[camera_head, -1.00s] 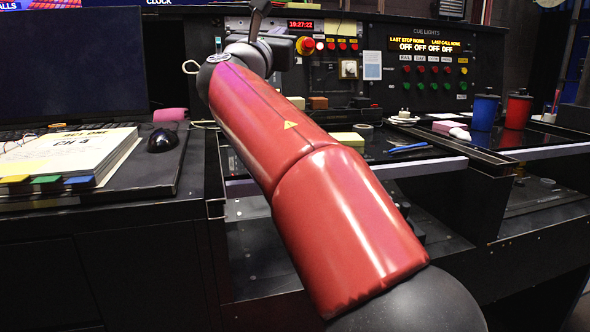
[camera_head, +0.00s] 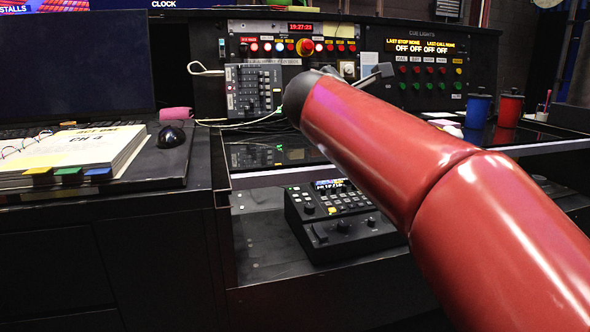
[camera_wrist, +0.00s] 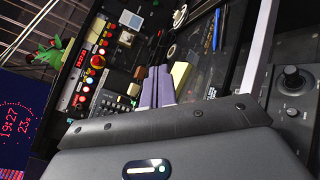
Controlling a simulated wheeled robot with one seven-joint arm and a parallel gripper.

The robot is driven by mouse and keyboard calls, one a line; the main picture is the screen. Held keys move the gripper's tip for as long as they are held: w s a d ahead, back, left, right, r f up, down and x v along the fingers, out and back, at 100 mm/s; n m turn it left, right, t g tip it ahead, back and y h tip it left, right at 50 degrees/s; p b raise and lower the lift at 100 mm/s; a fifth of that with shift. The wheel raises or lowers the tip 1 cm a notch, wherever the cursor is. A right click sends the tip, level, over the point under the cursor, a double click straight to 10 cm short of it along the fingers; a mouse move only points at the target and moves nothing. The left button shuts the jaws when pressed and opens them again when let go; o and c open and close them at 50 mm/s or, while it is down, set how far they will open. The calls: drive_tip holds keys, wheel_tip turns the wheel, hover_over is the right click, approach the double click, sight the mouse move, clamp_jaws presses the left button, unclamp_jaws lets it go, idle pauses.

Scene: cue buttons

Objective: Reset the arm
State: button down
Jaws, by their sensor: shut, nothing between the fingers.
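My red arm (camera_head: 440,170) reaches from the lower right up to the middle of the head view. Its dark elbow end stands in front of the desk, and a grey part of my wrist shows behind it; the fingers cannot be made out there. In the wrist view my gripper (camera_wrist: 158,75) shows two pale purple fingers close together, shut and empty, apart from the panel. The cue button panel (camera_head: 275,30) stands at the back with a row of lit buttons and a large red button (camera_head: 305,46). The red button also shows in the wrist view (camera_wrist: 97,62).
A small mixer (camera_head: 254,92) stands before the panel. A console (camera_head: 338,215) sits on the lower shelf. A ring binder (camera_head: 75,150) and a mouse (camera_head: 171,136) lie left. Blue (camera_head: 478,108) and red (camera_head: 510,106) cups stand right. The cue lights panel (camera_head: 430,70) is behind.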

drive_tip(key=s+d+f+m+g+y, duration=0.2)
drive_tip(key=s+d+f+m+g, duration=0.15)
drive_tip(key=s+f+m, duration=0.4)
drive_tip(key=s+d+f+m+g+y, duration=0.1)
drive_tip(key=s+d+f+m+g, duration=0.3)
drive_tip(key=s+f, duration=0.5)
drive_tip(key=s+a+f+m+g+y+p, duration=0.1)
drive_tip(key=s+a+f+m+g+y, duration=0.1)
drive_tip(key=s+f+m, duration=0.8)
drive_tip(key=s+a+f+y, duration=0.1)
drive_tip(key=s+f+y, duration=0.1)
drive_tip(key=s+f, duration=0.3)
wheel_tip(320, 180, down, 2)
drive_tip(key=shift+f, duration=0.2)
drive_tip(key=shift+s+m, duration=0.1)
drive_tip(key=shift+m, duration=0.15)
